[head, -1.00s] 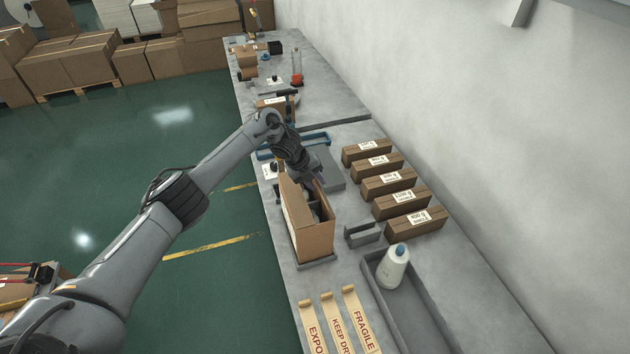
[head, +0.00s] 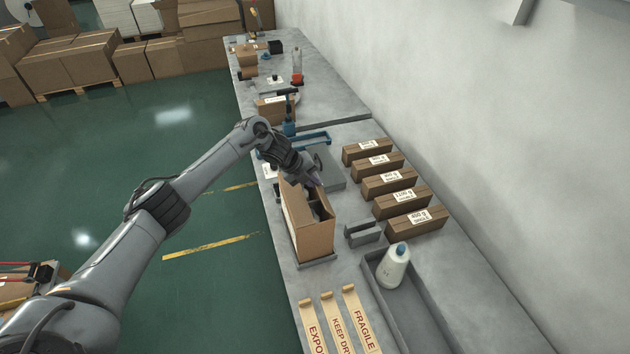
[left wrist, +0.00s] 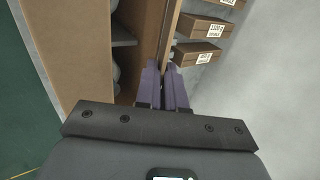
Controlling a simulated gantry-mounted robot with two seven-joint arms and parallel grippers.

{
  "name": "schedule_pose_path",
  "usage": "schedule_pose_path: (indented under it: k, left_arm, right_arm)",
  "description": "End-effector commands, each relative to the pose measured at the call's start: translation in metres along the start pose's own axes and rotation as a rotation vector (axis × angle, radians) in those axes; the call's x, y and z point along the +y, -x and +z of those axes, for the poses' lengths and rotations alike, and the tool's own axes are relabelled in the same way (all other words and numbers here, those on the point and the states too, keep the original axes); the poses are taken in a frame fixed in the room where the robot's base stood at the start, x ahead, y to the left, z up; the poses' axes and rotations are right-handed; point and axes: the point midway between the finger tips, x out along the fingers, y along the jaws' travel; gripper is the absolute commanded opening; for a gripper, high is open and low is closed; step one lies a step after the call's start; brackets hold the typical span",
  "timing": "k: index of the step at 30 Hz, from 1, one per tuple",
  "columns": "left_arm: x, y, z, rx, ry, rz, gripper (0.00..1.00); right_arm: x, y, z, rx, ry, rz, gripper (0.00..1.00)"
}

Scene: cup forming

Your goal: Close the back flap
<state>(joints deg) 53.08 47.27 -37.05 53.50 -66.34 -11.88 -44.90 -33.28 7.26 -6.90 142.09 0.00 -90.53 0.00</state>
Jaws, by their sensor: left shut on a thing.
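The open cardboard box (head: 318,240) stands upright on the near bench, with a tall panel raised along its left side and dark contents inside. My left gripper (head: 317,184) is at the far right part of the box's top. In the left wrist view, my purple fingers (left wrist: 167,78) are closed at a thin upright cardboard flap (left wrist: 169,32) along the box's opening. The wide brown side panel (left wrist: 70,45) lies left of the fingers, and grey and pale contents show between. The fingers hide the gripped edge. My right gripper is in neither current view.
Several labelled cartons (head: 388,183) line the wall side. A grey holder (head: 362,234) stands right of the box. A grey tray (head: 420,318) with a white bottle (head: 393,267) and paper label strips (head: 338,322) lie nearer. Green floor is left.

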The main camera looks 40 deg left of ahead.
Motion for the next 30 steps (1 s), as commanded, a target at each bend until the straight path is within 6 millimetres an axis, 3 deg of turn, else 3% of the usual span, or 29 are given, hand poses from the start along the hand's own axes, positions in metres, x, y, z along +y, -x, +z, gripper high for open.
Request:
schedule_pose_path:
  k: [6,18,30]
  left_arm:
    - [0.017,-0.006,0.000,0.000,-0.001,-0.157,0.00]
    - [0.029,-0.009,0.000,0.000,0.000,-0.412,0.00]
    - [0.029,-0.007,0.000,0.000,0.001,-0.488,0.00]
  right_arm:
    - [-0.001,-0.020,0.006,0.001,-0.001,0.000,0.43]
    - [-0.004,-0.056,0.017,0.002,-0.009,-0.007,0.43]
    - [-0.005,-0.065,0.020,0.002,-0.010,-0.007,0.43]
